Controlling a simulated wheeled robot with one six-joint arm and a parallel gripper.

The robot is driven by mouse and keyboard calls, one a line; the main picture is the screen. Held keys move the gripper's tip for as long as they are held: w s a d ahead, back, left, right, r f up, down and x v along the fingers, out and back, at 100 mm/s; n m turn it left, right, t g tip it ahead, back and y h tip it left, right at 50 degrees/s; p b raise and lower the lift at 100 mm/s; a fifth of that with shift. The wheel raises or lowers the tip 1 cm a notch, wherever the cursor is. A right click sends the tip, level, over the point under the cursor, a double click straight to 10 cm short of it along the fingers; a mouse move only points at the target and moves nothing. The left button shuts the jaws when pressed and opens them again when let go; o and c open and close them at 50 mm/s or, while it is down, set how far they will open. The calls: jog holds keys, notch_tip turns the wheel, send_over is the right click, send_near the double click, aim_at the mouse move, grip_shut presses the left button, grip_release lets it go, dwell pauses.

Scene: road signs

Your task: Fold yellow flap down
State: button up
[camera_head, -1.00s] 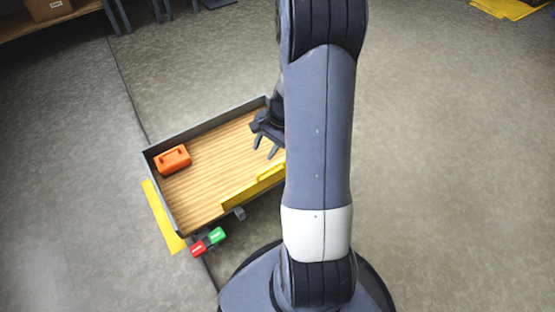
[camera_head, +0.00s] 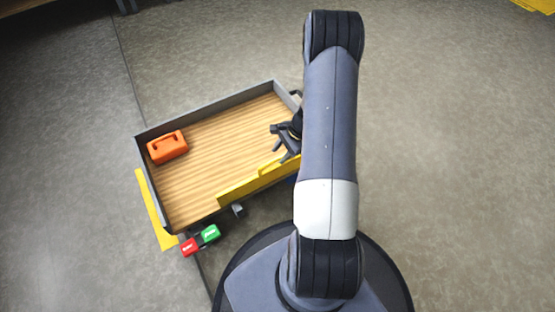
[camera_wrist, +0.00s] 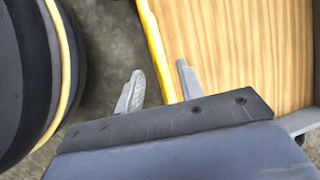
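The yellow flap (camera_head: 245,185) stands upright along the near long side of a wood-floored tray (camera_head: 205,165). Its right part is hidden behind my arm in the head view. My gripper (camera_head: 283,154) is over the right end of the tray, close to the flap. In the wrist view my gripper (camera_wrist: 160,90) is open, with one finger on each side of the yellow flap's edge (camera_wrist: 155,45). Gaps show between the fingers and the flap. Wood floor (camera_wrist: 245,50) lies to the right of it.
An orange case (camera_head: 167,147) sits at the tray's left end. Outside are a yellow panel (camera_head: 154,208) on the left side and red (camera_head: 189,247) and green (camera_head: 209,234) blocks near the front corner. Open floor lies to the right.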

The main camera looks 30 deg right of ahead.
aim_at(276, 169)
jog(key=shift+b+x, duration=0.4)
jog(key=shift+x, duration=1.1)
jog(key=shift+c, duration=0.3)
grip_shut()
